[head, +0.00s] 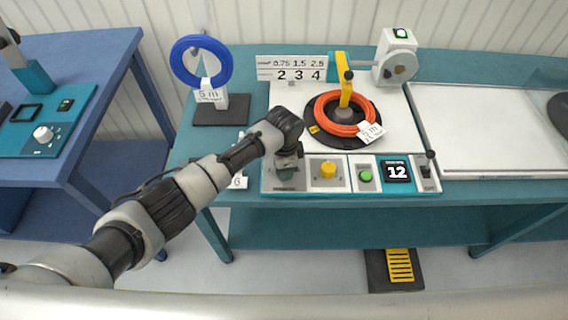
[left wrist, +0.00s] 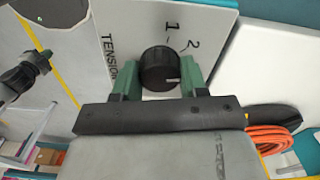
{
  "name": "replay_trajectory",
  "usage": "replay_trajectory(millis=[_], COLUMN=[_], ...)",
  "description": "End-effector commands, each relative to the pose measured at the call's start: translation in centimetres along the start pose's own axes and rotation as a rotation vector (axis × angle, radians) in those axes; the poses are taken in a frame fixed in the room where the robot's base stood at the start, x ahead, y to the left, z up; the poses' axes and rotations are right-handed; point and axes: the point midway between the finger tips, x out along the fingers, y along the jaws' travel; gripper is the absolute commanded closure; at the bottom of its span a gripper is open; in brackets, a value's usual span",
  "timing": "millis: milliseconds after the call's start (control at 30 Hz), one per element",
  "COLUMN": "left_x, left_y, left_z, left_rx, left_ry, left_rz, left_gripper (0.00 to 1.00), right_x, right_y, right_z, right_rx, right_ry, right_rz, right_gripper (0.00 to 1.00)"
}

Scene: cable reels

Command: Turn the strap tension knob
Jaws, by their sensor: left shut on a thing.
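My right gripper is not in view.
Behind are an orange cable coil (head: 329,121) and a yellow arm (head: 345,88). A blue coil (head: 188,79) hangs on a stand at left.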

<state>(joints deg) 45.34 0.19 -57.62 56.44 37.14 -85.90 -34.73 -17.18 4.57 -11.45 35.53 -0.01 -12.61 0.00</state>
Motion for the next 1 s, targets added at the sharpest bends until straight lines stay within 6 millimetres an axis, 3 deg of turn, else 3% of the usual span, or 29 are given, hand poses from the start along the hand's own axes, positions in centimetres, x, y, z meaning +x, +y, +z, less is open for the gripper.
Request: replay_trajectory(millis=[600,1000], left_x=[-0.14,-0.15], left_y=[-0.1,-0.07], left_z=[-0.12,-0.15], left_rx=[0.575,0.817], left_ry=[0.002,0.004], left_rz=[-0.006,-0.005], left_gripper=[0.81,0.81], right_x=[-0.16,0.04], right_y=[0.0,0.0], right_z=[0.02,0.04], right_rx=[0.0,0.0], right_ry=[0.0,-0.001], right_rz=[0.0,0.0], right_gripper=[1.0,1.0])
